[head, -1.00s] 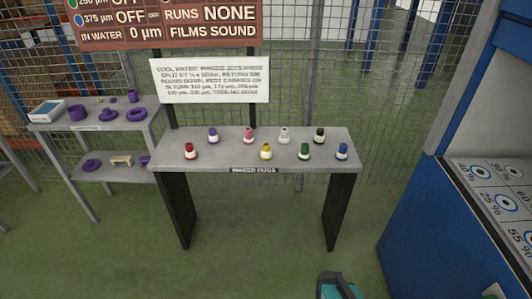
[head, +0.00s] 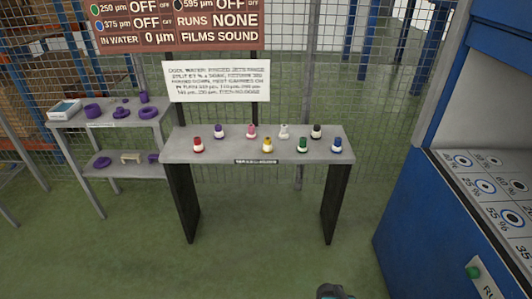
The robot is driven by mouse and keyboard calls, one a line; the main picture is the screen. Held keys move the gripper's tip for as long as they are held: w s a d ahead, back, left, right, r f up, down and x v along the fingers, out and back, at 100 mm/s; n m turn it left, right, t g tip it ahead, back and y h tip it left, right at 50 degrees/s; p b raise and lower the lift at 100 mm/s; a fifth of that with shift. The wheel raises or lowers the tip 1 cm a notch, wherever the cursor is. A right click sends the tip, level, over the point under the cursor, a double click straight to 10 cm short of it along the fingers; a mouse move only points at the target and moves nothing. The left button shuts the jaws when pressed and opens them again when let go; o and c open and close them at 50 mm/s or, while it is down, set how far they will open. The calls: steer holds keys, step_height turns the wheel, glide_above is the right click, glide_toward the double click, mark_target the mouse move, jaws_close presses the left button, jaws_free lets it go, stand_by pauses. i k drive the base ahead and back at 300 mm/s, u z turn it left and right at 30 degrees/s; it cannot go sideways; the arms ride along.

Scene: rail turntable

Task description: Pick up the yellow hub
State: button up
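The yellow hub (head: 267,145) stands upright on the grey table (head: 185,153), near the middle of its front row, with a white lower part. A red hub (head: 198,145) stands to its left, and a green hub (head: 303,145) and a blue hub (head: 337,145) stand to its right. Purple (head: 219,131), pink (head: 252,131), white (head: 284,131) and black (head: 316,131) hubs form the row behind. My gripper cannot be made out. Only a small dark and teal part of my own body shows at the bottom edge, well short of the table.
A blue cabinet (head: 408,220) with a panel of percentage marks stands at the right. A grey shelf (head: 75,118) with purple parts stands at the left. A sign (head: 218,81) and wire fence are behind the table. The green floor before the table is clear.

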mark_target(267, 148)
steer(key=u, duration=0.75)
steer(key=k, duration=0.1)
steer(key=z, duration=1.25)
steer(key=i, duration=0.95)
steer(key=z, duration=0.9)
steer(key=k, duration=0.15)
steer(key=u, duration=2.95)
